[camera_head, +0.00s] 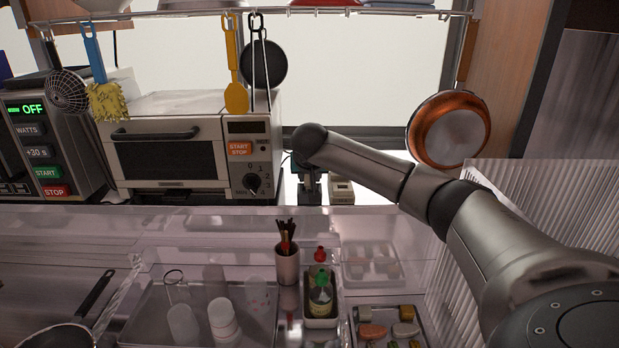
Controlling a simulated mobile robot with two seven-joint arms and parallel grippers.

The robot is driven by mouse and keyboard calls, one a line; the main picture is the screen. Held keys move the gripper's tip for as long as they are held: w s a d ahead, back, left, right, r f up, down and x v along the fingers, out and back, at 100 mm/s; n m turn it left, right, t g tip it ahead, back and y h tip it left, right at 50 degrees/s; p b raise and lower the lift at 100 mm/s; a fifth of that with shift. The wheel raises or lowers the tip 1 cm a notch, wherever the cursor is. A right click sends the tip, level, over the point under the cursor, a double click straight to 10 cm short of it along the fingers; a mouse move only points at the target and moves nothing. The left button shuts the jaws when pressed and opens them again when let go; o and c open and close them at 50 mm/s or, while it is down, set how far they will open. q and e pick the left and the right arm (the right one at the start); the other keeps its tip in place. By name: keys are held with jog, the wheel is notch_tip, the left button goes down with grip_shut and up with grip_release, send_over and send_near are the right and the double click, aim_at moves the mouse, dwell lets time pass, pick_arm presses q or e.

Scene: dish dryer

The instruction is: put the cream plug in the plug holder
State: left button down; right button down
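My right arm reaches in from the right, and its dark wrist bends down beside the oven. My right gripper (311,188) points down at the back ledge, just right of the oven. It is small and dark here, and I cannot tell whether it is open or shut or holds anything. A small cream block-like thing (341,191) stands on the ledge just right of the gripper, with a narrow gap between them. I cannot tell whether it is the plug or the plug holder. No other plug shows clearly. My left gripper is not in view.
The toaster oven (166,150) stands close left of the gripper. A black pan (263,64) and utensils hang from the rail above it; a copper pan (448,130) hangs right. Below are a utensil cup (287,265), bottles (320,293) and a food tray (386,311).

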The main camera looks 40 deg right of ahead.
jog(key=shift+f, duration=0.15)
jog(key=c, duration=0.6)
grip_release()
